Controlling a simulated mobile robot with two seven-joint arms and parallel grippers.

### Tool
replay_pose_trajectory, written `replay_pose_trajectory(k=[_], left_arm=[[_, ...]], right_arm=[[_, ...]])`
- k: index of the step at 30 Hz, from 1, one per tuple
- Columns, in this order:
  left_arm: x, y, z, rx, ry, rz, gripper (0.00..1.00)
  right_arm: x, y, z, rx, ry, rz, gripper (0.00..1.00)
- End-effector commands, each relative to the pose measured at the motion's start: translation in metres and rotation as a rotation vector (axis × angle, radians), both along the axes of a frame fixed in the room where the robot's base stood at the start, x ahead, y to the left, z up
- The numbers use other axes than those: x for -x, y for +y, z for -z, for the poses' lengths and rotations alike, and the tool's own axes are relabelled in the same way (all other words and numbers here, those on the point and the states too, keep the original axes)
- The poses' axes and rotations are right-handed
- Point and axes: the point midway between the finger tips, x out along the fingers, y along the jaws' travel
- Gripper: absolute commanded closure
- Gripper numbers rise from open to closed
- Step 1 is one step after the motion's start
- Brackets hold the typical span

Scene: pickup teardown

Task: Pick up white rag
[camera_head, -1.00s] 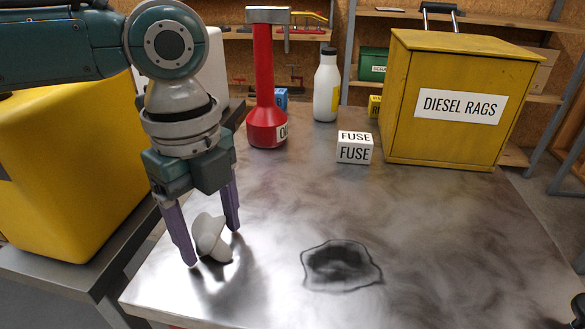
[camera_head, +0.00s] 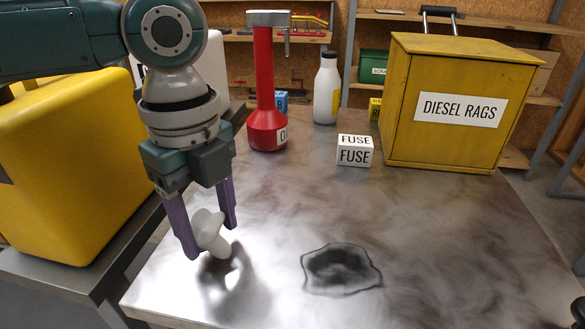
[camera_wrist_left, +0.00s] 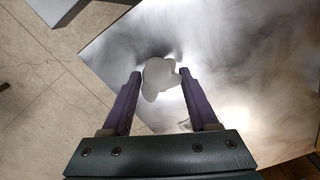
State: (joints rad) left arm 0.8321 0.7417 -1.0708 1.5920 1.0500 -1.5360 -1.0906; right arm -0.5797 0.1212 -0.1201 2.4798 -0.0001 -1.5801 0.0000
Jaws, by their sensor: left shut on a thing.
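The white rag (camera_head: 209,234) is a small, crumpled, pale grey-white lump near the left front edge of the metal table (camera_head: 440,235). My left gripper (camera_head: 212,240) points down with its purple fingers on either side of the rag, shut on it. The rag seems slightly above the table, with a dark shadow or reflection below it. In the left wrist view the rag (camera_wrist_left: 160,78) sits between the two fingertips. My right gripper is not clearly in view.
A dark ragged patch (camera_head: 342,269) marks the tabletop right of the rag. A yellow box labelled DIESEL RAGS (camera_head: 455,105), a white FUSE box (camera_head: 355,150), a red long-necked container (camera_head: 267,95) and a white bottle (camera_head: 326,90) stand behind. A yellow container (camera_head: 70,170) is left.

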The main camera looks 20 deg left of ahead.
Motion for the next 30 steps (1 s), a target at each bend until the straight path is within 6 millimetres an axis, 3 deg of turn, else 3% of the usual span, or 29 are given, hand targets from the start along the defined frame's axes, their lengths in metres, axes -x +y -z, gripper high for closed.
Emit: replay_pose_trajectory(k=[5,12,18,24,30], left_arm=[[-0.001,0.000,-0.037,0.000,-0.005,0.001,0.93],[-0.001,0.000,-0.112,0.000,-0.007,0.002,0.93],[-0.001,0.000,-0.160,0.000,-0.004,0.001,0.93],[0.000,0.000,-0.184,0.000,0.000,0.001,0.93],[0.000,0.000,-0.188,0.000,0.000,0.000,0.93]], right_arm=[[0.000,0.000,-0.008,0.000,0.000,0.000,0.50],[0.000,0.000,-0.018,0.000,0.000,0.000,0.50],[0.000,0.000,-0.023,0.000,-0.001,0.000,0.50],[0.000,0.000,-0.025,0.000,-0.001,0.000,0.50],[0.000,0.000,-0.026,0.000,-0.001,0.000,0.50]])
